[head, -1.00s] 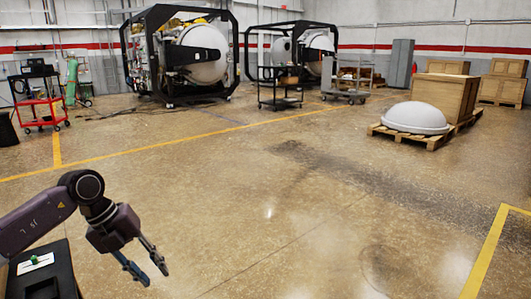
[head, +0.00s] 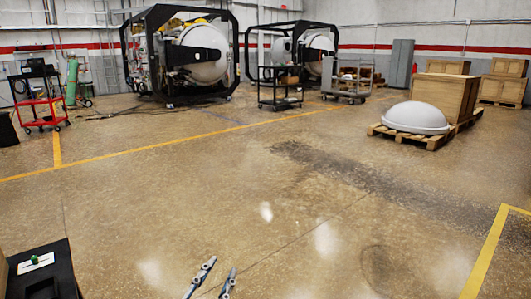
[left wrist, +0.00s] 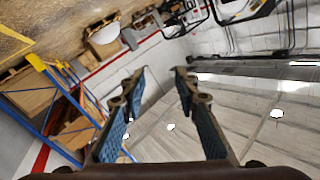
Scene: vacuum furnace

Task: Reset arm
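My left gripper (head: 214,277) shows at the bottom edge of the head view as two grey fingertips, apart and with only bare floor around them. The rest of it and its arm are below the picture. In the left wrist view the two blue-padded fingers of the same gripper (left wrist: 160,73) stand apart with nothing held between them. My right gripper and arm are not in view.
A black surface (head: 58,280) with a white item and green knob stands at bottom left. A white dome (head: 416,117) rests on a pallet (head: 432,143) at right. Furnaces (head: 203,52) and a red cart (head: 41,104) stand at the back. The middle floor is clear.

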